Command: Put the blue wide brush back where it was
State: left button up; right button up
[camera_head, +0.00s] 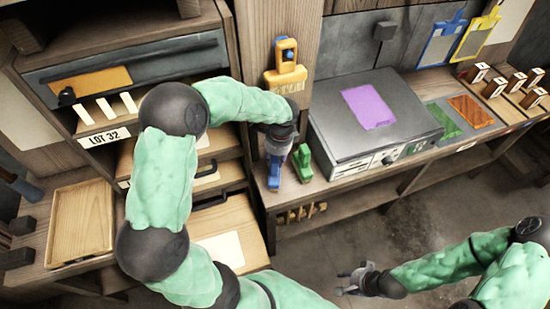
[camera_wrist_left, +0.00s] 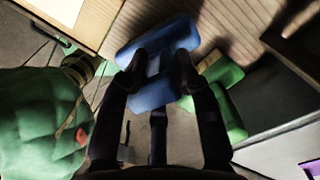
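The blue wide brush (camera_head: 274,174) is at the left end of the wooden bench, under my left gripper (camera_head: 278,142). In the left wrist view my left gripper (camera_wrist_left: 160,72) has its fingertips on either side of the blue brush (camera_wrist_left: 153,97), with blue filling the gap between them. I cannot tell whether the brush touches the bench. A green brush (camera_head: 302,160) stands close to its right; it also shows in the left wrist view (camera_wrist_left: 228,105). My right gripper (camera_head: 352,281) looks open and empty, low over the floor.
A yellow holder (camera_head: 286,76) is on the wooden post above. A grey machine (camera_head: 350,120) with a purple sheet stands right of the brushes. Drawers and a wooden tray (camera_head: 80,222) are at the left. Small blocks and clipboards are at the far right.

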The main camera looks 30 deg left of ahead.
pick_arm(q)
jog(key=shift+o, duration=1.4)
jog(key=shift+r, duration=0.15)
jog(key=r+p, duration=0.1)
jog(key=r, duration=0.3)
jog(key=d+r+p, duration=0.1)
jog(key=r, duration=0.2)
jog(key=r+p, duration=0.1)
jog(key=r, duration=0.3)
jog(key=shift+w+d+r, duration=0.1)
jog(key=shift+d+r, duration=0.05)
jog(key=shift+r, duration=0.2)
jog(key=s+d+f+n+h, duration=0.25)
jog(key=d+f, duration=0.35)
jog(key=f, duration=0.4)
jog(key=s+d+f+n+h, duration=0.25)
jog(key=d+f, duration=0.35)
jog(key=f, duration=0.4)
jog(key=s+d+f+n, duration=0.2)
jog(key=s+f+n, duration=0.3)
jog(key=s, duration=0.1)
jog(key=s+d+f+n, duration=0.3)
jog(key=s+f+n, duration=0.2)
jog(key=s+f, duration=0.1)
jog(key=shift+s+d+f+t, duration=0.15)
jog(key=shift+s+d+t, duration=0.15)
jog(key=shift+s, duration=0.1)
